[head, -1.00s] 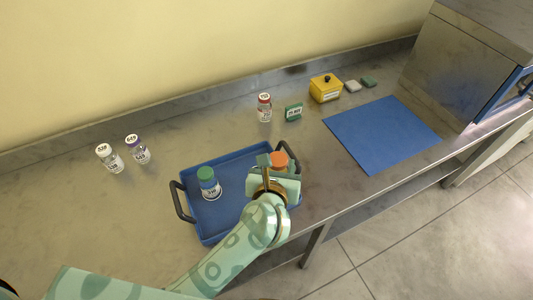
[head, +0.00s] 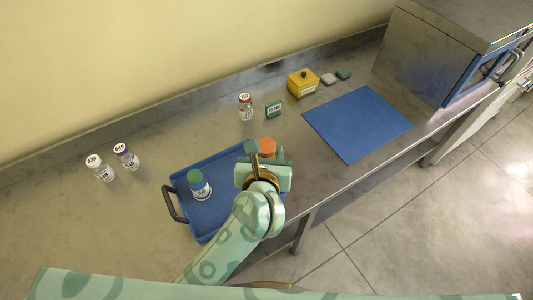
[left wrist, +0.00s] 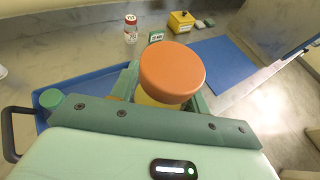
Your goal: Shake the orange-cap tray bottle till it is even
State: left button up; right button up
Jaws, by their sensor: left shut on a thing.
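The orange-cap bottle (head: 267,146) is at the right part of the blue tray (head: 177,180), mostly hidden behind my left gripper (head: 265,153). In the left wrist view its orange cap (left wrist: 172,70) stands upright between the jaws, with a little of a yellowish body below. My left gripper is shut on this bottle. Whether the bottle's base touches the tray is hidden. A green-cap bottle (head: 198,185) stands in the tray to the left. My right gripper is not in view.
Two bottles (head: 102,168) (head: 127,157) stand left of the tray. A red-cap bottle (head: 245,107), a green sign (head: 274,109) and a yellow box (head: 303,83) stand behind. A blue mat (head: 358,123) and a steel cabinet (head: 430,60) are at right.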

aim_at(267, 138)
pick_arm(q)
notch_tip(267, 138, up, 7)
jog(key=shift+w+f, duration=0.1)
jog(key=shift+f, duration=0.05)
notch_tip(267, 138, down, 8)
jog(key=shift+d+r, duration=0.1)
notch_tip(267, 138, up, 8)
jog(key=shift+f, duration=0.1)
notch_tip(267, 138, down, 8)
jog(key=shift+r, duration=0.25)
